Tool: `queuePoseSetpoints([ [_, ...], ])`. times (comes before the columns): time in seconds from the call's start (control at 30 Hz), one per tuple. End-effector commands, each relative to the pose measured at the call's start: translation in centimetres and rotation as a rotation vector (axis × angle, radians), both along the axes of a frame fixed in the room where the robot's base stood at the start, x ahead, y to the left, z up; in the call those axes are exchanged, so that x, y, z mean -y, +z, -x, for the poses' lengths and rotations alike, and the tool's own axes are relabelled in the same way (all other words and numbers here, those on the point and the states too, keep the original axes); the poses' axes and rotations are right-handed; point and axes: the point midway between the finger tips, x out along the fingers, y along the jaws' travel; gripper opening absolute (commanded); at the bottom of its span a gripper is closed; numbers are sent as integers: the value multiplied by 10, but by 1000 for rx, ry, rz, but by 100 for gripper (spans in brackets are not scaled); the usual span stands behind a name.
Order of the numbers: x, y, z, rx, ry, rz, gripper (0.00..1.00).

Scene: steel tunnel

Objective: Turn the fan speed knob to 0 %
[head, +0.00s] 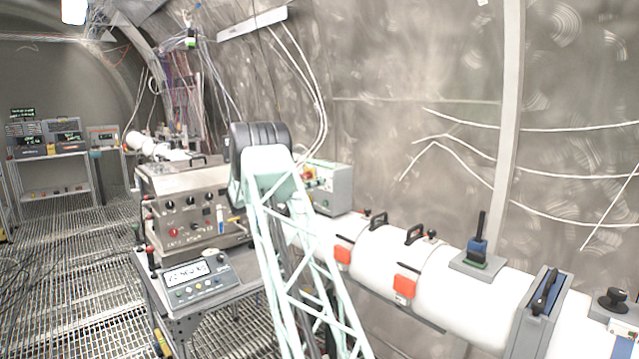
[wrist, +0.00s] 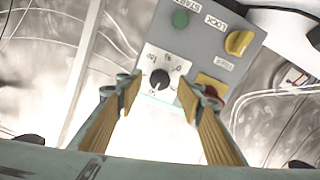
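The fan speed knob (wrist: 159,79) is a small black dial on a white plate with a percent scale, on the sloping grey control box (wrist: 205,48). Its pointer is too small to read. In the wrist view my gripper (wrist: 160,93) is open, with one yellow finger on each side of the knob in the picture. No contact with the knob shows, and I cannot tell the remaining distance. In the head view the grey box (head: 331,188) stands behind my arm; my gripper and the knob are hidden there.
The same box carries a green button (wrist: 180,18), a yellow knob (wrist: 238,42) and a red button (wrist: 211,84) close to the right finger. A white pipe (head: 460,300) with handles and red blocks runs along the right. A metal instrument case (head: 195,205) stands left.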

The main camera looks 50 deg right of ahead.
Motion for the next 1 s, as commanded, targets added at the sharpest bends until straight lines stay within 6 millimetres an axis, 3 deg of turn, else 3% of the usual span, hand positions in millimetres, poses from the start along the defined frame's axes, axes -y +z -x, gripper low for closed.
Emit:
queuePoseSetpoints([
  [0.3, 30, 0, 7, 0, 0, 1, 35],
  [0.77, 36, 0, 8, 0, 1, 0, 35],
  [1.0, 36, 0, 8, 0, 1, 0, 15],
])
